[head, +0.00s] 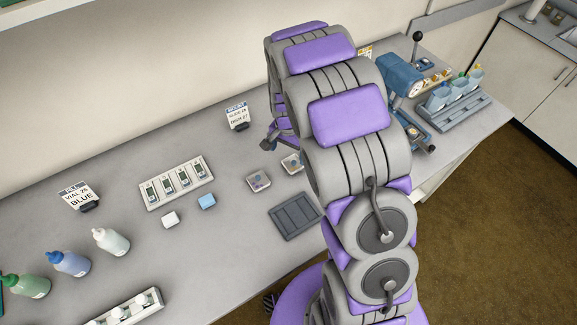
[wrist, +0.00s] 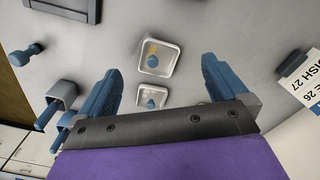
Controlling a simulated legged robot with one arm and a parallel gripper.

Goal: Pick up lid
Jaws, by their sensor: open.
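Two small, square, pale dishes lie on the grey bench. The head view shows the same pair, one dish (head: 258,181) clear and the other (head: 291,163) partly behind my arm. My gripper (wrist: 162,66) is open above them, with a blue finger on either side and nothing held.
A sign (head: 237,116) stands behind the dishes. Bottles (head: 68,263) stand at left.

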